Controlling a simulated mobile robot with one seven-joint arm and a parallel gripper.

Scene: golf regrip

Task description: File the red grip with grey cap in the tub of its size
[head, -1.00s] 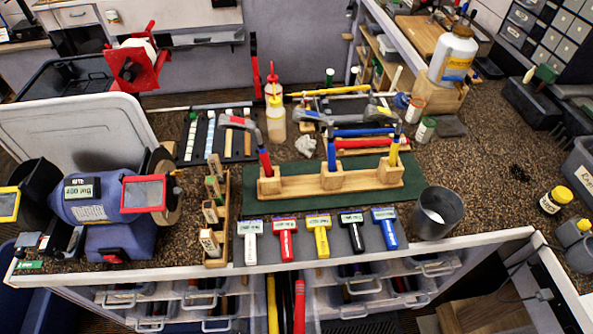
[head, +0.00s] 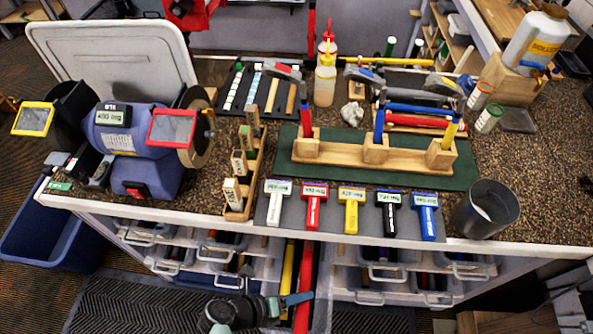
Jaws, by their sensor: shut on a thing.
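My gripper (head: 296,299) is low in the head view, in front of the bench, over the gap between the drawer stacks. It is shut, with its fingertips at a long red piece (head: 303,274) that runs down through the gap. I take this to be the red grip; the held part is small and I cannot make out a grey cap. Clear tubs (head: 243,262) with dark and coloured contents sit under the bench on the left. More clear tubs (head: 385,275) sit on the right. Their size labels are not readable.
A yellow tube (head: 287,268) stands beside the red piece. A blue bin (head: 40,230) is on the floor at left.

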